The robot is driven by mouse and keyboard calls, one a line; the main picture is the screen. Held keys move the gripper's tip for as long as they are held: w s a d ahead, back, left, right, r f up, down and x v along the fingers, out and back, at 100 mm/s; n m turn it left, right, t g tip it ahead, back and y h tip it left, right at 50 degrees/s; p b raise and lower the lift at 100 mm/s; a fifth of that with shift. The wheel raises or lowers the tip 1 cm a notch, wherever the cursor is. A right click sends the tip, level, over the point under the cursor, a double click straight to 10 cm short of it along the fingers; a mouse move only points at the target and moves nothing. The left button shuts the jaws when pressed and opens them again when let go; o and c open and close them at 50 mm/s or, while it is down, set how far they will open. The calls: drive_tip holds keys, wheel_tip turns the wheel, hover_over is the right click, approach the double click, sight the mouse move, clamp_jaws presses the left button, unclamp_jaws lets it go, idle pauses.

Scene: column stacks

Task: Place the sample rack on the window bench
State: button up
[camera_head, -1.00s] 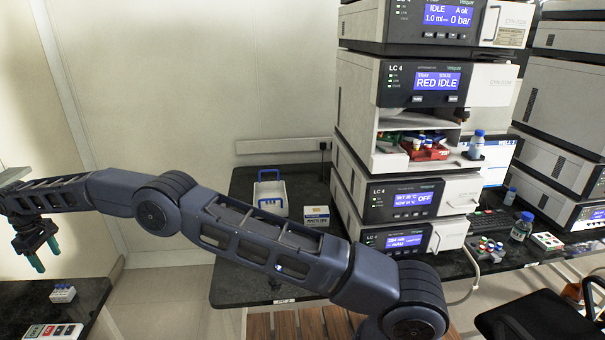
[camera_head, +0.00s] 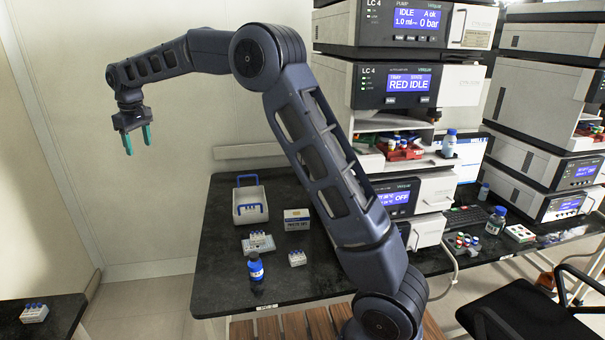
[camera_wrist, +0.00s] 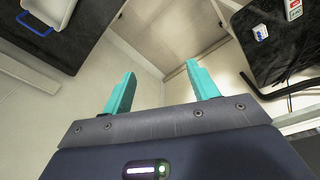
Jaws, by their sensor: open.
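My gripper (camera_head: 138,139) is open and empty, held high in the air at the left. Its teal fingers also show in the wrist view (camera_wrist: 160,92), with nothing between them. Small white racks with blue-capped vials are in view, and I cannot tell which is the sample rack. One rack (camera_head: 34,313) is on the small dark bench (camera_head: 62,318) at lower left; it also shows in the wrist view (camera_wrist: 260,32). Two more racks (camera_head: 258,241) (camera_head: 297,258) sit on the long dark bench (camera_head: 220,285). No window shows, so the window bench is unclear.
A white carrier with blue handles (camera_head: 238,208), a white box (camera_head: 297,224) and a blue-capped bottle (camera_head: 256,272) stand on the long bench. The instrument stack (camera_head: 345,95) rises behind my arm. A black chair (camera_head: 515,310) is at lower right. Floor separates the benches.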

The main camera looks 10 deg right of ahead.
drive_tip(key=s+d+r+m+t, duration=0.1)
drive_tip(key=s+d+r+m, duration=0.15)
drive_tip(key=d, duration=1.05)
drive_tip(key=s+d+r+m, duration=0.1)
drive_tip(key=s+d+r, duration=0.15)
drive_tip(key=d, duration=0.95)
drive_tip(key=s+d+r+m+t, duration=0.15)
drive_tip(key=d+r, duration=0.25)
drive_tip(key=d, duration=0.9)
drive_tip(key=s+d+f+m, duration=0.3)
drive_tip(key=s+d+m, duration=0.1)
drive_tip(key=s+d, duration=0.8)
drive_tip(key=s+d+f+m, duration=0.1)
drive_tip(key=s+d+f, duration=0.3)
drive_tip(key=s+d, duration=0.1)
drive_tip(key=s+d+f+m+h, duration=0.1)
drive_tip(key=s+d+f, duration=0.3)
drive_tip(key=s, duration=0.4)
drive_tip(key=shift+d+f+m+t, duration=0.25)
drive_tip(key=shift+d+m+t, duration=0.25)
drive_tip(key=shift+d, duration=0.25)
